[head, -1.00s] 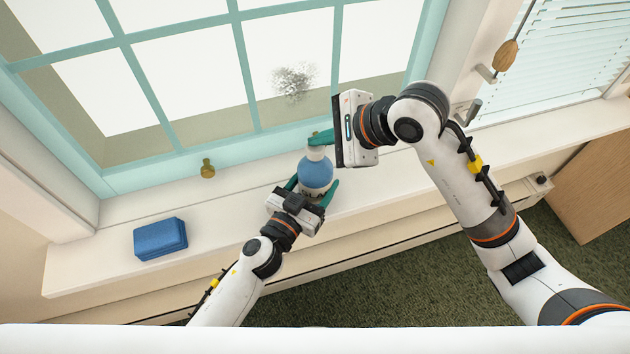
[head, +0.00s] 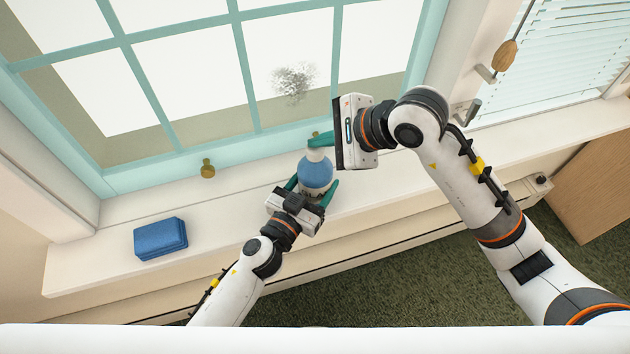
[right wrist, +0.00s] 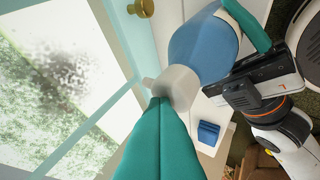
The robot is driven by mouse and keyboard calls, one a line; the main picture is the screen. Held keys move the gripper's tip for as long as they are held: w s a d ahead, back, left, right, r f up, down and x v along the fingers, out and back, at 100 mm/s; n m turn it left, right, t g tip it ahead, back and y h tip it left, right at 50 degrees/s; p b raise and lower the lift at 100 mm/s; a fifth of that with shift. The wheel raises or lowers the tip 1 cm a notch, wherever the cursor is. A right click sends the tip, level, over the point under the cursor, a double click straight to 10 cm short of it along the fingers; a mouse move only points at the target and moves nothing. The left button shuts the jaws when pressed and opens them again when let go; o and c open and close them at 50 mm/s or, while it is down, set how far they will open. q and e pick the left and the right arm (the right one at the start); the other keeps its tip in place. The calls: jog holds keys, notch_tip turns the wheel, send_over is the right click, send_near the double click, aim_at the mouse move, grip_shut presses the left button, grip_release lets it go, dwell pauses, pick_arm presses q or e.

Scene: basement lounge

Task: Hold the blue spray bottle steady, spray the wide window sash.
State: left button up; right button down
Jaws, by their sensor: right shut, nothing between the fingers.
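The blue spray bottle (head: 316,174) is upright at the window sill, its pale spray head toward the window. My left gripper (head: 312,190) has its green fingers around the bottle's body, one on each side. My right gripper (head: 320,139) is shut, with its fingertips at the spray head; in the right wrist view its green fingers (right wrist: 162,120) are together against or just over the pale head (right wrist: 176,86). Whether they touch it I cannot tell. The wide window sash (head: 165,125) has a pale teal frame and a dark speckled smudge (head: 293,82) on one pane.
A blue sponge-like block (head: 160,238) lies on the white sill (head: 100,262) at the left. A brass knob (head: 207,168) sits on the sash's lower rail. A narrower window with blinds (head: 550,65) is at the right. The sill between block and bottle is clear.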

aim_at(323, 150)
jog(key=shift+d+f, duration=0.25)
jog(key=shift+f, duration=0.65)
jog(key=shift+w+a+r, duration=0.1)
jog(key=shift+r, duration=3.2)
jog(key=shift+r, duration=0.15)
